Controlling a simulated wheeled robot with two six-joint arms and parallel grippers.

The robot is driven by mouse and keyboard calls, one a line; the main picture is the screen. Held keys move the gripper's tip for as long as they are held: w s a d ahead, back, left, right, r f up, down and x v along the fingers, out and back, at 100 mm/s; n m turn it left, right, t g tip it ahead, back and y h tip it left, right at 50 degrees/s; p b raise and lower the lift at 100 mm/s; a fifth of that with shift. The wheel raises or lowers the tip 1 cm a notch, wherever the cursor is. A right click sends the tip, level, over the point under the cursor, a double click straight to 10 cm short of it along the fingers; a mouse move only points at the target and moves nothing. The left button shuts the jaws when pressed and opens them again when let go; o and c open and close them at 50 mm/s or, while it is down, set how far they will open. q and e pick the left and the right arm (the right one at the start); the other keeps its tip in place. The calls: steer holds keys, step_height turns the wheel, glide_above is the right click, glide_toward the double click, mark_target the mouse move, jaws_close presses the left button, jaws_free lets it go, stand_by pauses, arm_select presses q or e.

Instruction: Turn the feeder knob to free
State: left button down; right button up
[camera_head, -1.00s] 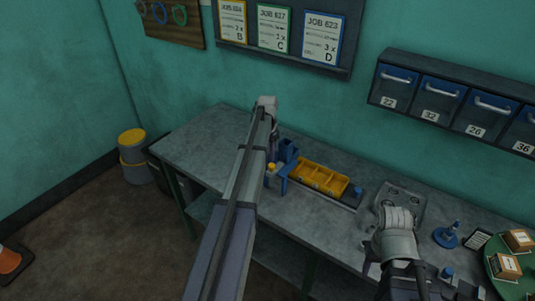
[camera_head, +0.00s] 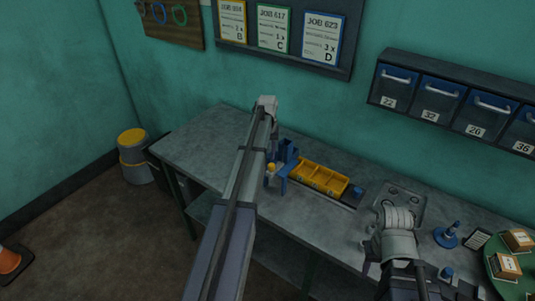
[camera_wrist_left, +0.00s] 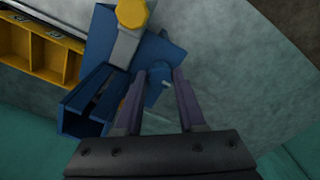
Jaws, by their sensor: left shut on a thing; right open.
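The blue feeder (camera_head: 287,152) stands on the grey bench beside a yellow compartment tray (camera_head: 319,179). In the left wrist view the feeder's blue body (camera_wrist_left: 150,55) fills the middle, with a yellow round part (camera_wrist_left: 132,13) at the top. The small blue knob (camera_wrist_left: 160,88) with a pale mark lies between the fingers of my left gripper (camera_wrist_left: 160,80), which is shut on it. Which setting the knob points to cannot be read. In the head view my left arm hides that gripper and the knob. My right gripper (camera_head: 400,268) is open over the front of the bench, its fingertips unclear.
The grey bench (camera_head: 215,145) is bare at its left end. A grey plate (camera_head: 408,196), a blue stand (camera_head: 446,237) and a green round tray (camera_head: 505,285) with small boxes are on the right. Numbered blue bins (camera_head: 435,100) hang on the wall above.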

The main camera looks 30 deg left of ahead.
stand_by(0.5)
arm_select(q)
steer(key=c, duration=0.5)
jaws_free()
